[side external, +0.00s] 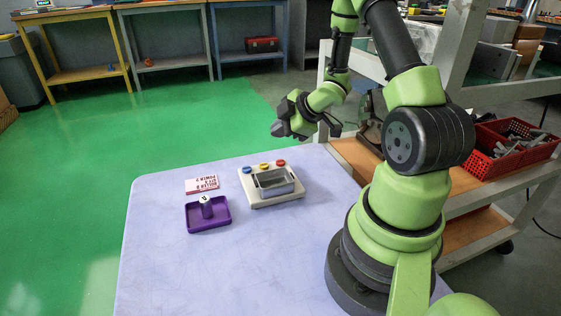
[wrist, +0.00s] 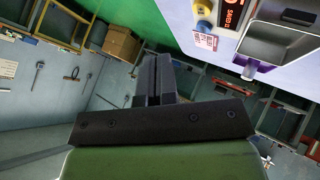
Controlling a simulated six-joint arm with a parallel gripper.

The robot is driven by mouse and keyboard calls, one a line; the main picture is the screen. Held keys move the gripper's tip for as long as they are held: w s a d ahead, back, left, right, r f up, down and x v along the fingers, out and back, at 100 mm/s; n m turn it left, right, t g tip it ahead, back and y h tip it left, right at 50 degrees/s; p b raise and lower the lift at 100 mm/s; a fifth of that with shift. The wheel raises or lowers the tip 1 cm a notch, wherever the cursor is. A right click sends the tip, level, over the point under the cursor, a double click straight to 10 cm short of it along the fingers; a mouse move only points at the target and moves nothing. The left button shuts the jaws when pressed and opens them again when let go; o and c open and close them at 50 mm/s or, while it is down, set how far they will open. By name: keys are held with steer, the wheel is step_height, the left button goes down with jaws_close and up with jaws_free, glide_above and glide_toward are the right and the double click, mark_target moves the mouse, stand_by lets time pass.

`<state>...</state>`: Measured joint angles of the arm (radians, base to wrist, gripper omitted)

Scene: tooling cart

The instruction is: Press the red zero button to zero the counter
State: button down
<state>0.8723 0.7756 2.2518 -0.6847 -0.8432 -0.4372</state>
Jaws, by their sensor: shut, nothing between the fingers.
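My gripper (side external: 275,131) is shut and empty, held in the air above and behind the counter, apart from the buttons. In the wrist view its closed fingers (wrist: 153,78) are in the middle. A dark display with red characters (wrist: 236,14) shows at the top right; I cannot read it surely.
A purple tray (side external: 190,223) holding a small dark upright piece (side external: 206,205) lies left of the counter. A card with red print (side external: 202,184) lies behind it. A shelf cart with red bins (side external: 512,143) stands at the right. The table's front (side external: 250,275) is clear.

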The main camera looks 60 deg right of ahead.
mark_target(280, 162)
steer(key=shift+f, duration=2.75)
steer(key=shift+f, duration=0.15)
steer(key=shift+f, duration=0.25)
steer(key=shift+f, duration=0.4)
stand_by(0.6)
steer(key=shift+r, duration=0.8)
steer(key=shift+r, duration=2.55)
